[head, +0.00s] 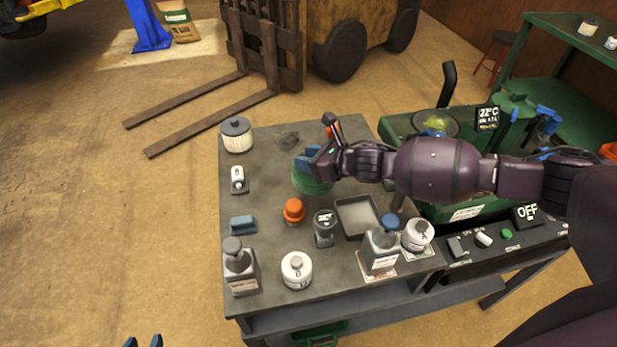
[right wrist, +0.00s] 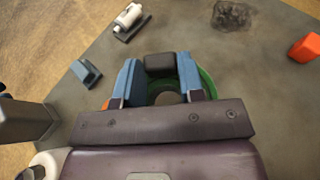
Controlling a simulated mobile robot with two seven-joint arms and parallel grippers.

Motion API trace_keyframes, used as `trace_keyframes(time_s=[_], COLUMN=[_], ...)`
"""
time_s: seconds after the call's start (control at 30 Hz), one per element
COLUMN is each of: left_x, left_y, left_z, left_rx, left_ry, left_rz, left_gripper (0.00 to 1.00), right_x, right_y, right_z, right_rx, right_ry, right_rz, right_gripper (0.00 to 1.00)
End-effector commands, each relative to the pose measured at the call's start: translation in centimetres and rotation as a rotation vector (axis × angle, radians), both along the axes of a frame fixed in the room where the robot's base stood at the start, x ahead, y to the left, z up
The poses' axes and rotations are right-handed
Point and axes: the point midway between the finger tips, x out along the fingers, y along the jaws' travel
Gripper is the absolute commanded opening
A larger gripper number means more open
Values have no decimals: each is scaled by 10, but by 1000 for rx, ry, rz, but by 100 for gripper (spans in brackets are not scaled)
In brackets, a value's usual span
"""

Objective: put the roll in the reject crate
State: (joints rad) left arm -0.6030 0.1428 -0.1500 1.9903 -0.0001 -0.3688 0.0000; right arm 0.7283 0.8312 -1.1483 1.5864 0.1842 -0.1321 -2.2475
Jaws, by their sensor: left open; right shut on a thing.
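My right gripper (head: 308,164) is shut on a green roll (head: 312,182) over the grey table's far middle. The right wrist view shows the green roll (right wrist: 207,80) between the blue fingers, partly hidden by them; I cannot tell whether it touches the table. My left gripper (head: 143,342) shows only its two fingertips at the bottom edge, apart and empty. A green crate (head: 322,338) shows partly under the table's front edge, and an orange edge (head: 609,151) shows at the far right. I cannot tell whether either is the reject crate.
The table (head: 262,205) holds a filter (head: 236,135), an orange-capped jar (head: 293,211), a grey tray (head: 357,217), a dark bottle (head: 240,270) and a white jar (head: 297,270). A green machine (head: 470,212) stands right.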

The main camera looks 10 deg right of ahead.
Motion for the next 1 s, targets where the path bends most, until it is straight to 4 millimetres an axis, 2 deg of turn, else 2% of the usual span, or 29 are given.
trace_keyframes(time_s=[0.03,0.27,0.5,0.6,1.0], left_x=[-2,-3,-3,-2,1], left_y=[0,0,0,0,-1], left_z=[-3,-6,-11,-12,-10], left_rx=[0,-1,0,0,0], left_ry=[5,9,11,10,2], left_rz=[0,1,1,0,-2], left_gripper=[43,43,43,43,43], right_x=[0,1,0,1,1], right_y=[0,1,1,1,0], right_z=[-8,-23,-55,-62,-66], right_rx=[4,2,2,3,2], right_ry=[1,-2,1,-1,-2], right_rz=[-2,0,-1,-1,0], right_gripper=[1,1,1,1,1])
